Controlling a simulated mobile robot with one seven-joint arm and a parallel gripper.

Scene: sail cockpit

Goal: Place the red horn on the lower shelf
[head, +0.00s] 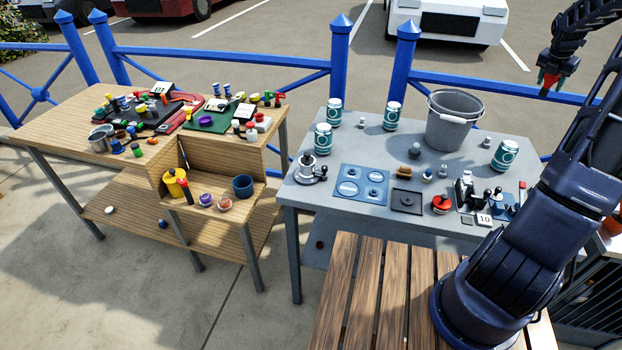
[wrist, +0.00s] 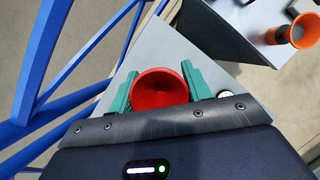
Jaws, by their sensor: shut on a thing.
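My gripper (head: 548,82) is raised at the upper right of the head view, near the blue railing and beyond the grey table. Its green fingers (wrist: 160,88) are shut on the red horn (wrist: 160,90), whose round open mouth faces the wrist camera. The red horn (head: 550,79) shows only as a small red patch in the head view. The wooden table at left has a low wooden shelf (head: 135,215) near the ground, with a white and a blue item on it. A higher wooden shelf (head: 220,212) holds a yellow pot and cups. The grey table also has a low shelf (head: 316,258), mostly hidden.
The grey table (head: 340,215) carries a bucket (head: 453,120), several teal cans and small gear. The wooden tabletop (head: 60,130) is crowded at its middle. A slatted wooden surface (head: 375,300) is in front. A blue railing (head: 220,58) runs behind. An orange item (wrist: 300,32) shows at upper right.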

